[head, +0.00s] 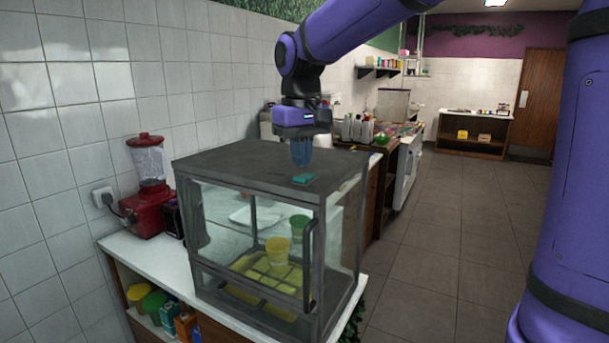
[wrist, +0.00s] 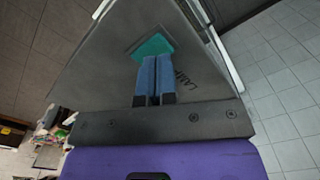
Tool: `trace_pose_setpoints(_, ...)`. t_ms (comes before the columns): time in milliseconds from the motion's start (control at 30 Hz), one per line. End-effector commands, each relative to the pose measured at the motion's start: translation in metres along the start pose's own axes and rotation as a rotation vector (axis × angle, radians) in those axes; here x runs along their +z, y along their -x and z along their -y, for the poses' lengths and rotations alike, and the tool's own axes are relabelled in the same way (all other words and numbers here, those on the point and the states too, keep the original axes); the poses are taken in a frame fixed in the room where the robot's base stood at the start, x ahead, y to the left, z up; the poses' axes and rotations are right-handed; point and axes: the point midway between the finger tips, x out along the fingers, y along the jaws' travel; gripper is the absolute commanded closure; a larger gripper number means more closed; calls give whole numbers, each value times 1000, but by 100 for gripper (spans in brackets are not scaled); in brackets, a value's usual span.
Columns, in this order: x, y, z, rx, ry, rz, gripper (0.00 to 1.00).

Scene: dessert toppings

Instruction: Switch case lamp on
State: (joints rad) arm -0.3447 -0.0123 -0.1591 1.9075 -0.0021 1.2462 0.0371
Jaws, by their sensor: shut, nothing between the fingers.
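The glass display case (head: 240,165) stands on the counter with a dark flat top. A small teal switch (head: 304,179) sits on that top near the front right corner. In the wrist view the teal switch (wrist: 152,46) lies right at my fingertips, with handwritten letters, seemingly "LAMP", beside it. My gripper (head: 301,160) points down just above the case top, close to the switch. Its blue fingers (wrist: 154,68) are shut together with nothing between them. I cannot tell whether they touch the switch. Inside the case are a yellow cup (head: 278,251) and a green cup (head: 299,227).
A red blender (head: 148,190) stands left of the case against the tiled wall. The case door has a dark vertical handle (head: 309,265). Cups and cartons sit on a shelf below the counter (head: 150,262). The floor (head: 440,250) to the right is clear.

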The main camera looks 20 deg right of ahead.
Motion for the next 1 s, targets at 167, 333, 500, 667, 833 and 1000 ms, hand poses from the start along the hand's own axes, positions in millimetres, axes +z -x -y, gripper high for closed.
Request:
trace_pose_setpoints(167, 0, 0, 0, 0, 0, 0, 100)
trace_pose_setpoints(333, 0, -2, 0, 0, 0, 1, 100)
trace_pose_setpoints(500, 0, -4, 0, 0, 0, 1, 100)
trace_pose_setpoints(667, 0, -6, 0, 0, 0, 0, 100)
trace_pose_setpoints(833, 0, -8, 0, 0, 0, 0, 100)
trace_pose_setpoints(1000, 0, -11, 0, 0, 0, 0, 100)
